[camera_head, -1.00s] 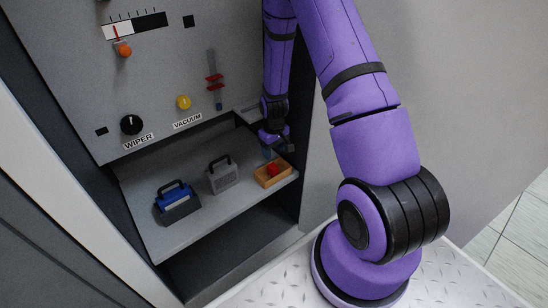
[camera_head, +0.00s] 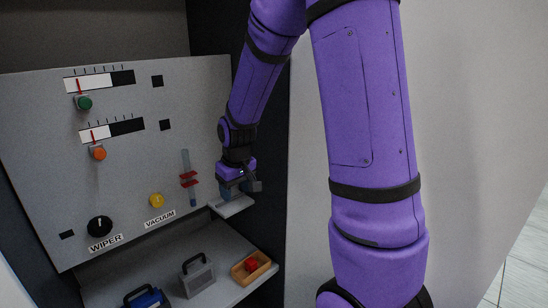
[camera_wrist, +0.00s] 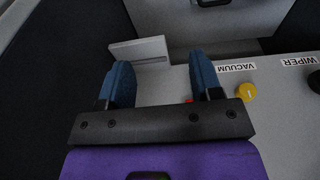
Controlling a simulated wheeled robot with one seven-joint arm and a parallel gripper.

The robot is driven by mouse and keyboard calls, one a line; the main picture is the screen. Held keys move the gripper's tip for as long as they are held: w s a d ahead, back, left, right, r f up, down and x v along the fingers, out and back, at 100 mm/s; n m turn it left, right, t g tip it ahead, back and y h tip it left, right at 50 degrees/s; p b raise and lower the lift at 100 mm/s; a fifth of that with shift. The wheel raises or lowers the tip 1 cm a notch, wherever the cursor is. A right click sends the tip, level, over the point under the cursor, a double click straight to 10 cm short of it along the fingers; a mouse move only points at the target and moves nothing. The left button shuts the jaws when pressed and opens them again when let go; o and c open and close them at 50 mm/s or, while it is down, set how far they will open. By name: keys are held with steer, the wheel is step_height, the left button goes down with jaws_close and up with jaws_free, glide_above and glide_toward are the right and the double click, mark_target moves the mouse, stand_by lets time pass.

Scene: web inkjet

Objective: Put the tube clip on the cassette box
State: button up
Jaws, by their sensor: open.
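Red clip-like pieces (camera_head: 189,179) sit around the upright blue tube on the grey panel; I take them for the tube clip, but cannot be sure. A red item (camera_head: 251,265) also lies in the wooden tray. A grey box with a handle (camera_head: 199,276) stands on the lower shelf beside a dark box with a blue insert (camera_head: 144,299); I cannot tell which is the cassette box. My gripper (camera_head: 234,190) is open beside the panel, right of the tube, just above a small ledge. In the wrist view its blue fingers (camera_wrist: 160,66) are apart, with nothing held.
The small grey ledge (camera_head: 233,207) is close under my gripper. The wooden tray (camera_head: 266,271) stands at the shelf's right end. The panel carries a black WIPER knob (camera_head: 100,226), a yellow VACUUM knob (camera_head: 156,200) and two gauges. A dark side wall is close right of the gripper.

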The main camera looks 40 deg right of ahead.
steer(key=s+a+r+t, duration=0.1)
steer(key=s+a+r, duration=0.1)
steer(key=s+r, duration=0.4)
steer(key=s+a+r+t, duration=0.1)
steer(key=s+a+r, duration=0.2)
steer(key=s+r, duration=0.35)
steer(key=s+a+r+t, duration=0.1)
steer(key=s+a+r, duration=0.1)
steer(key=s+r, duration=0.5)
steer(key=shift+s+a, duration=0.2)
steer(key=shift+s, duration=1.85)
steer(key=shift+r, duration=0.1)
